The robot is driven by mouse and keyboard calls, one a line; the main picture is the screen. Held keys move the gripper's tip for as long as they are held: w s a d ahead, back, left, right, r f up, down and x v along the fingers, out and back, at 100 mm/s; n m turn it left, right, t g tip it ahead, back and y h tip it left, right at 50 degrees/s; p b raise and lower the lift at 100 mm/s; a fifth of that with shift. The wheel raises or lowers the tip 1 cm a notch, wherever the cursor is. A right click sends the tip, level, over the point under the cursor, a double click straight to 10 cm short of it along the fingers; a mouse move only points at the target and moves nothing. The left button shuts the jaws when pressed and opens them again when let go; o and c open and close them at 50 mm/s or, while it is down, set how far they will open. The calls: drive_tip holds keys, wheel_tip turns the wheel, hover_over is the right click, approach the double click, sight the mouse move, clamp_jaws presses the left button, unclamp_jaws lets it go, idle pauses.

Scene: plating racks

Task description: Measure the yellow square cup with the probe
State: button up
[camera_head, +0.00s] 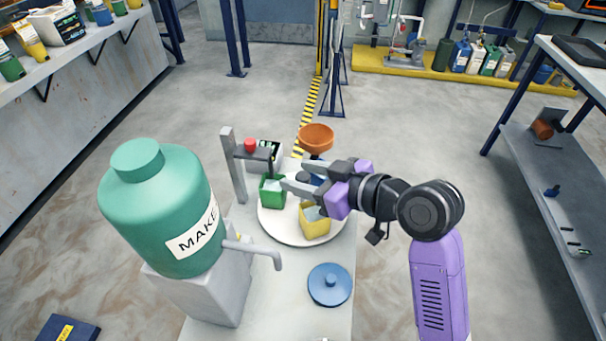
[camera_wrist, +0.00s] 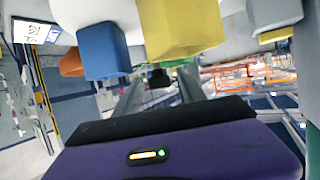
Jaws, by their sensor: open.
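The yellow square cup (camera_head: 315,224) stands on the white turntable (camera_head: 290,236) at its near right, with something pale blue inside. It also shows large at the top of the wrist view (camera_wrist: 182,28). My gripper (camera_head: 294,176) is open above the turntable, beyond the yellow cup, its fingers pointing left toward the stand. A dark part (camera_head: 270,165), perhaps the probe, hangs from the grey stand's arm over the green cup (camera_head: 272,196). In the wrist view a dark piece (camera_wrist: 159,79) shows between the fingers; I cannot tell whether they touch it.
A blue cup (camera_wrist: 103,50) is partly hidden by my gripper in the head view. An orange bowl (camera_head: 316,136) stands behind the turntable. The grey stand (camera_head: 233,167) has a red knob (camera_head: 250,145). A large green tank (camera_head: 160,212) and a blue lid (camera_head: 330,285) are nearer.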

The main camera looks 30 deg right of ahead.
clamp_jaws()
idle(1.4)
